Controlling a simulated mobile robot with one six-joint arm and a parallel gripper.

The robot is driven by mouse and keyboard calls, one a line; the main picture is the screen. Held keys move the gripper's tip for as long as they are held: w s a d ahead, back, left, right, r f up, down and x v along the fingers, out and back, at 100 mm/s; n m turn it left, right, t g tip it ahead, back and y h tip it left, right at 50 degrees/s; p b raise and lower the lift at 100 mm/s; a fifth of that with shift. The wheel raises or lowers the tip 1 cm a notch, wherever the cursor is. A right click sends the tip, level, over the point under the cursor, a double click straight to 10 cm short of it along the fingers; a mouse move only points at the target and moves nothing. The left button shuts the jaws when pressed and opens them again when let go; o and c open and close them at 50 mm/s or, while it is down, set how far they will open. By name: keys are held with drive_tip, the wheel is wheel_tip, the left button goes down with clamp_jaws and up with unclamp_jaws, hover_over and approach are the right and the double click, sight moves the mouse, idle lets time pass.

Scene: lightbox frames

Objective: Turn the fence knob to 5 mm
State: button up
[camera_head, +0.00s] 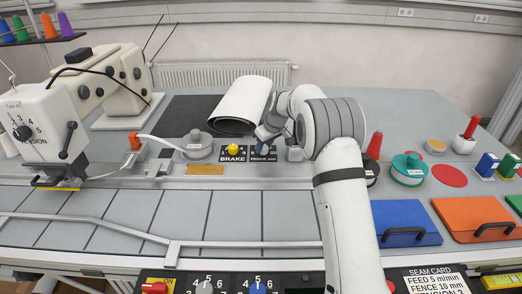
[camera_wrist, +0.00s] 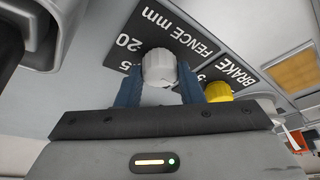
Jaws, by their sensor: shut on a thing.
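The fence knob (camera_wrist: 158,66) is a white ribbed cap beside a black plate marked "FENCE mm" (camera_wrist: 172,30). The numbers 20 and 5 show on the plate; the rest of the scale is hidden, and I cannot read a pointer. My gripper (camera_wrist: 160,82) has blue fingers on either side of the knob, shut on it. In the head view my gripper (camera_head: 263,150) is over the fence plate (camera_head: 263,157), and the arm and fingers hide the knob there.
The yellow brake knob (camera_wrist: 218,91) sits close beside my right finger in the wrist view; it also shows in the head view (camera_head: 233,149). A grey round weight (camera_head: 196,147) stands left of it. A white roll (camera_head: 242,105) lies behind. A seam card (camera_head: 435,281) reads "FENCE 10 mm".

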sight(270, 157)
drive_tip(key=shift+w+r+n, duration=0.1)
drive_tip(key=shift+r+n, duration=0.05)
drive_tip(key=shift+n, duration=0.35)
drive_tip(key=o, duration=1)
drive_tip(key=b+v, duration=0.1)
drive_tip(key=v, duration=0.6)
drive_tip(key=shift+d+r+b, duration=0.2)
drive_tip(key=shift+r+b, duration=0.05)
drive_tip(key=shift+b, duration=0.05)
